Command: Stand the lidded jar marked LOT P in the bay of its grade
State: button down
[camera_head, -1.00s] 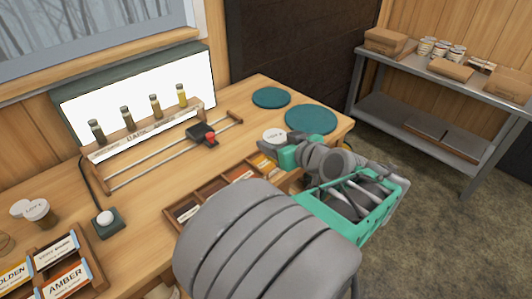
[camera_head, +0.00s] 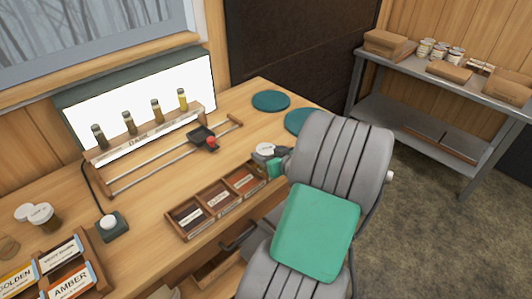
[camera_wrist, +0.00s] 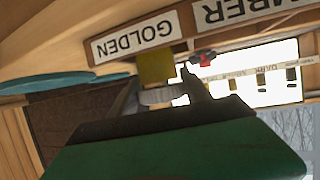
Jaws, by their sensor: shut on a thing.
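A jar with a white lid (camera_head: 265,150) is in my gripper (camera_head: 268,164), at the right end of a wooden rack of bays (camera_head: 181,234). The mark on its lid is too small to read. In the wrist view, which is turned over, my gripper (camera_wrist: 160,97) is shut on the jar, whose yellowish body (camera_wrist: 156,67) shows between the fingers. A GOLDEN label (camera_wrist: 137,38) is just beyond the jar, and part of an AMBER label shows beside it. The head view shows several bays; my gripper and arm hide the right end. I cannot tell whether the jar touches the rack.
A lit panel (camera_head: 140,92) with several sample bottles stands behind a railed frame with a red-knobbed slider (camera_head: 210,142). Other lidded jars (camera_head: 42,215) and a labelled rack (camera_head: 98,262) are at left. Teal round mats (camera_head: 270,100) lie behind. A metal shelf (camera_head: 465,88) stands at right.

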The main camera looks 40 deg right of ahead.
jog(key=shift+f, duration=0.2)
jog(key=shift+c, duration=2.4)
grip_release()
jog(key=shift+r, duration=0.1)
jog(key=shift+r, duration=0.25)
jog(key=b+v, duration=0.1)
jog(key=v, duration=1.1)
